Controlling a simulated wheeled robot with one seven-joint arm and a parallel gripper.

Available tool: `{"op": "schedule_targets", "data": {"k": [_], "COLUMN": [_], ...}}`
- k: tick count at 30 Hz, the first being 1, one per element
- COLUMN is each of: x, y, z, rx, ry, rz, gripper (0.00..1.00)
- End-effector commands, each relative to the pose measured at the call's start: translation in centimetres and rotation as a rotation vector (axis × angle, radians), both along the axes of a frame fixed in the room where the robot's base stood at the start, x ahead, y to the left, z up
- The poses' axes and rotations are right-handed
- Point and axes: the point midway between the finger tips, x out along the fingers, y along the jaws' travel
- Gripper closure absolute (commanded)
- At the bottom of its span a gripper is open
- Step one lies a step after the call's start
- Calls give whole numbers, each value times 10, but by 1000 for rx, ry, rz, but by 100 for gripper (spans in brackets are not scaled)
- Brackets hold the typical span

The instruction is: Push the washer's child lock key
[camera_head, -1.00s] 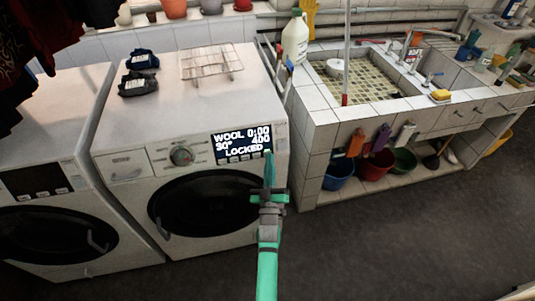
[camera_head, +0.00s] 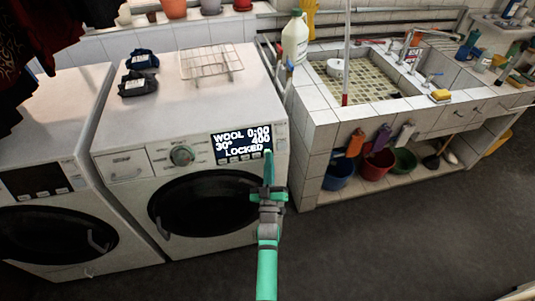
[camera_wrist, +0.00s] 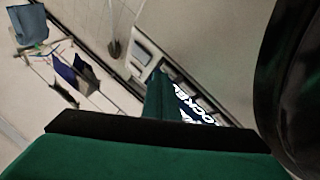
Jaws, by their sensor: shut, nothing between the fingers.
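A row of small keys (camera_head: 232,160) runs along the display's lower edge. My green gripper (camera_head: 268,156) is shut and empty, its tip at the right end of this row. Contact with a key cannot be told, and the tip hides the rightmost key. The wrist view shows the finger (camera_wrist: 158,97) beside the display (camera_wrist: 190,103), whose "LOCKED" text is partly hidden.
A second washer (camera_head: 60,180) stands at the left. A tiled sink (camera_head: 320,115) with buckets under it is at the right. The floor at the lower right is clear.

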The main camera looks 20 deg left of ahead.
Motion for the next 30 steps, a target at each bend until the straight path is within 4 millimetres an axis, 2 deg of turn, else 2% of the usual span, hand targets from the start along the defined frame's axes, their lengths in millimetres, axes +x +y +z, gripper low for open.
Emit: {"op": "schedule_targets", "data": {"k": [20,30], "x": [1,-7], "y": [1,-4], "z": [-1,2], "rx": [1,1], "ry": [0,1], "rz": [0,0], "gripper": [100,100]}}
